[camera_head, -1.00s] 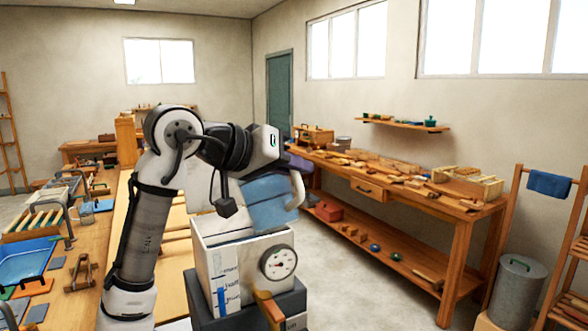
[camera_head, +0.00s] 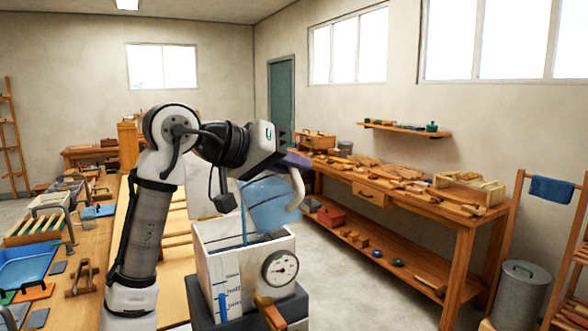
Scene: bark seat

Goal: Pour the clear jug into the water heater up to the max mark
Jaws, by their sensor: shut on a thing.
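The clear jug (camera_head: 268,205) holds blue-tinted water and is tilted over the open top of the water heater. A thin blue stream falls from its left lip into the heater. The water heater (camera_head: 211,277) is a white box with a round dial, a brass tap and a marked front strip. A blue column shows low on that strip; the mark labels are too small to read. My gripper (camera_head: 288,168) is shut on the jug at its upper right, by the pale handle. The fingertips are partly hidden by the wrist and jug. The water inside the heater is hidden.
A dark base (camera_head: 250,308) carries the heater. A long wooden bench (camera_head: 462,218) with wood pieces runs along the right wall. A cluttered bench with a blue tray (camera_head: 28,266) is at left. Open floor lies between the heater and the right bench.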

